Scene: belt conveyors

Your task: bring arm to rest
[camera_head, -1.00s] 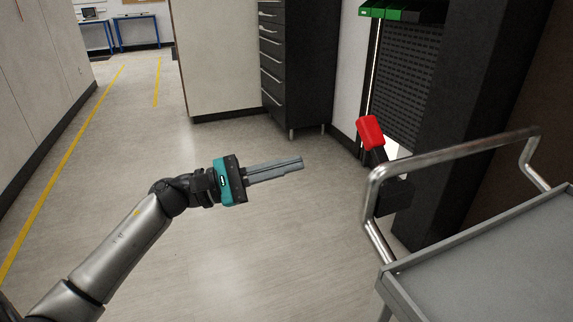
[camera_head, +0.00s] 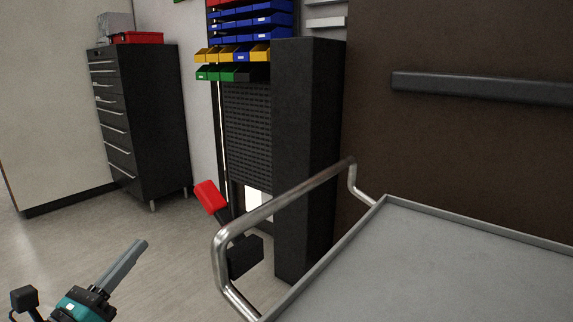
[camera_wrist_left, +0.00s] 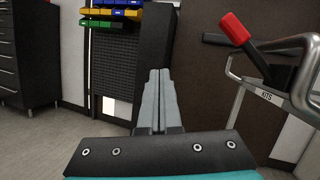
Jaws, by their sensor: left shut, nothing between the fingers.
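My left gripper (camera_head: 133,256) is at the lower left of the head view, over bare floor, to the left of the cart. Its fingers are shut with nothing between them and point up and to the right. In the left wrist view the shut fingers (camera_wrist_left: 160,85) point ahead toward the dark pillar. My right gripper is in no view.
A grey cart (camera_head: 440,255) with a metal handle (camera_head: 290,198) fills the lower right. A red-tipped black lever (camera_head: 209,197) stands beside the handle. A dark drawer cabinet (camera_head: 145,120), bins (camera_head: 240,55) and a dark pillar (camera_head: 305,150) stand behind. Floor at left is clear.

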